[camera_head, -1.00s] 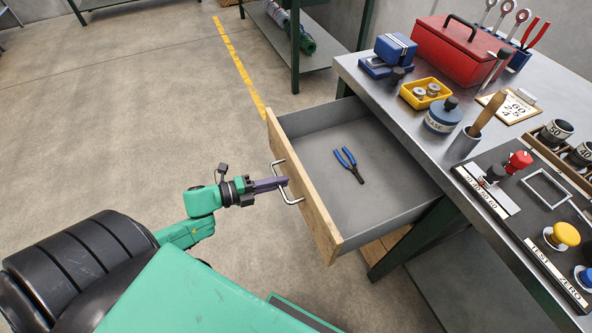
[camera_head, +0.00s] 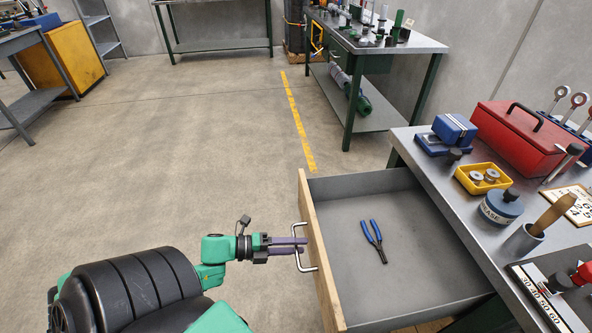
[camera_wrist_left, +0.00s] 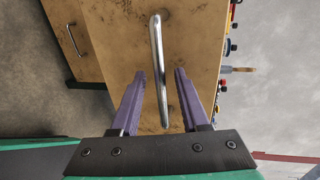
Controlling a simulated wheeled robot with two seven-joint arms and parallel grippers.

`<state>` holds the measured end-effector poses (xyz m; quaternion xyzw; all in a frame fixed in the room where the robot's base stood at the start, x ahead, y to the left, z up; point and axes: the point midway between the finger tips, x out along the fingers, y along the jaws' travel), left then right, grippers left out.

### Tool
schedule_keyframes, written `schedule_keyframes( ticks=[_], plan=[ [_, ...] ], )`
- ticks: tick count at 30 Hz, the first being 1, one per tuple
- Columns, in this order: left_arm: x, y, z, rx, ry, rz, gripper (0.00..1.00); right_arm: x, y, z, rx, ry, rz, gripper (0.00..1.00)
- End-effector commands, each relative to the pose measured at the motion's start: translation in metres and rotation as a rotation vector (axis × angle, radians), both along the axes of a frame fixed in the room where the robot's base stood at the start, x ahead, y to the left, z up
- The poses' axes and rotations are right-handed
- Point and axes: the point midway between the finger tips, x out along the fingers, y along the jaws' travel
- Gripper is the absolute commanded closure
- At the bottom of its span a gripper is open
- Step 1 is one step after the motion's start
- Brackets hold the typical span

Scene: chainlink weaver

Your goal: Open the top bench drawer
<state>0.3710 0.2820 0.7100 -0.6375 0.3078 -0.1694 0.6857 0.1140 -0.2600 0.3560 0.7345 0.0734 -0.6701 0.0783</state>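The top bench drawer (camera_head: 340,280) is pulled well out from the bench, with its wooden front facing left and its grey inside in view. Its metal bow handle (camera_head: 300,263) sits on the front. My left gripper (camera_head: 300,245) is at this handle. In the left wrist view the handle (camera_wrist_left: 158,60) runs between the two purple fingers (camera_wrist_left: 158,77), with a gap on both sides. The gripper is open around it. My right gripper is in neither view.
Blue-handled pliers (camera_head: 373,241) lie in the drawer. The bench top (camera_head: 430,180) carries a red toolbox (camera_head: 515,145), a yellow tray (camera_head: 482,179) and other tools. A second green-legged bench (camera_head: 375,105) stands further back. The floor left of the drawer is clear.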

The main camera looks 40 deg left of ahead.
Motion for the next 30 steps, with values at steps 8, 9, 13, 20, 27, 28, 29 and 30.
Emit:
schedule_keyframes(
  ticks=[8,9,13,20,27,28,29,30],
  plan=[
    [0.0,0.0,0.001,-0.001,-0.001,0.0,0.55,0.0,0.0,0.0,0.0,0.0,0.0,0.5],
    [0.0,0.0,0.001,-0.001,-0.002,0.0,0.55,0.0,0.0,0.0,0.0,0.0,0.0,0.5],
    [-0.001,0.001,0.001,-0.001,-0.001,0.0,0.55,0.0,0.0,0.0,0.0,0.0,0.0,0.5],
    [-0.029,0.023,0.007,0.0,0.005,0.002,0.55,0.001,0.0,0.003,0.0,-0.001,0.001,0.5],
    [-0.081,0.067,0.021,0.001,0.005,0.003,0.55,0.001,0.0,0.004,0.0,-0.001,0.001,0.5],
    [-0.087,0.072,0.022,0.001,0.005,0.003,0.55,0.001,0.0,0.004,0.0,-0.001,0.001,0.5],
    [-0.092,0.076,0.024,0.001,0.004,0.002,0.55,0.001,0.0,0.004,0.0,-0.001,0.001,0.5],
    [-0.097,0.081,0.025,0.0,0.003,0.001,0.55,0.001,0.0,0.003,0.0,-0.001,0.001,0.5]
  ],
)
